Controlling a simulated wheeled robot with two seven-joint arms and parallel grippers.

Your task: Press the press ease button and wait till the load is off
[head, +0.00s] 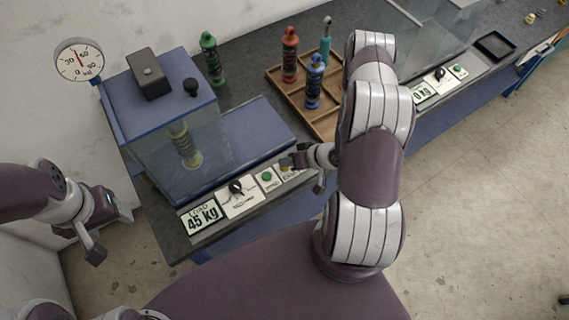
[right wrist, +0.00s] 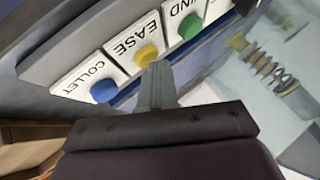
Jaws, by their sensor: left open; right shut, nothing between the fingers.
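The yellow button (right wrist: 146,55) on the plate marked EASE sits between a green button (right wrist: 190,27) and a blue COLLET button (right wrist: 104,90) in the right wrist view. My right gripper (right wrist: 157,72) is shut and empty, its tips at the yellow button's edge; I cannot tell whether they touch or press it. In the head view my right gripper (head: 299,159) partly covers that plate. The load display (head: 201,217) reads 45 kg. The dial gauge (head: 79,60) has its needle between 30 and 60. My left gripper (head: 109,234) is open and empty, left of the press.
The blue press (head: 157,90) has a clear front with a yellow spring unit (head: 184,145) inside. A black knob (head: 236,187) is beside the display.

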